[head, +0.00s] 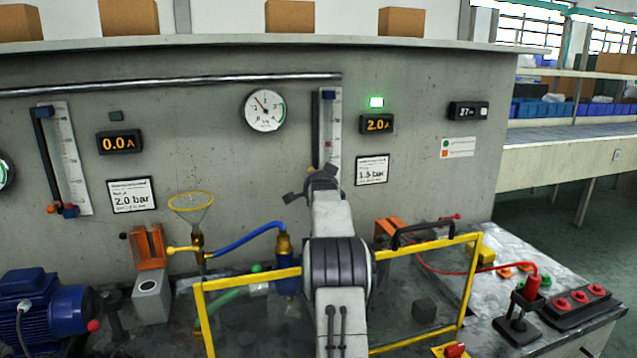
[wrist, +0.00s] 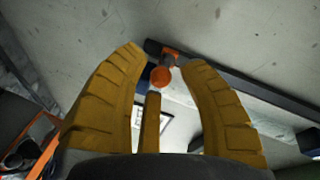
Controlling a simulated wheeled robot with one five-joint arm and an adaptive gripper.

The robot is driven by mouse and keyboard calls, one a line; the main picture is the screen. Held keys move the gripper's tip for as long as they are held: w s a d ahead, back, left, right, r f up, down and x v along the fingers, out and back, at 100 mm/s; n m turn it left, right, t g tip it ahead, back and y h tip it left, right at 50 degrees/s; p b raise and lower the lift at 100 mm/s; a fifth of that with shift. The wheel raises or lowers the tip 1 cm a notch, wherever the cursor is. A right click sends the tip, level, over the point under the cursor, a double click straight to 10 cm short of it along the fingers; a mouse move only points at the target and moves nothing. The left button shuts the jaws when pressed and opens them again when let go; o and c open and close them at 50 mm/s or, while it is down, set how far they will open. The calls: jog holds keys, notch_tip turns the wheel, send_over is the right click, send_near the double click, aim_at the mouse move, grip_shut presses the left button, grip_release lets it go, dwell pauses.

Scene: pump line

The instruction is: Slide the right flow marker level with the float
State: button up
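The right flow gauge (head: 335,110) is a pale upright scale with a dark rail (head: 317,120) on the wall. A small reddish mark (head: 328,145) shows on it, perhaps the float. My gripper (head: 310,187) covers the gauge's lower end in the head view. In the wrist view my gripper (wrist: 166,60) is open, its yellow fingers on either side of a round orange knob (wrist: 162,76), apparently the marker's. The knob is near the end of the dark rail (wrist: 245,85). I cannot tell whether a finger touches it.
A left gauge (head: 72,150) has orange and blue parts at its bottom. A yellow frame (head: 420,245) stands on the bench around my arm. A funnel (head: 191,203), blue hose (head: 245,240) and blue motor (head: 45,310) are left. Red buttons (head: 580,297) are at right.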

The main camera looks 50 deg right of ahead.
grip_shut()
jog(key=shift+r, duration=0.15)
notch_tip(320, 180, up, 11)
jog(key=p, duration=0.9)
jog(key=shift+o, duration=1.1)
grip_release()
jog(key=shift+f, duration=0.2)
jog(key=v, duration=1.2)
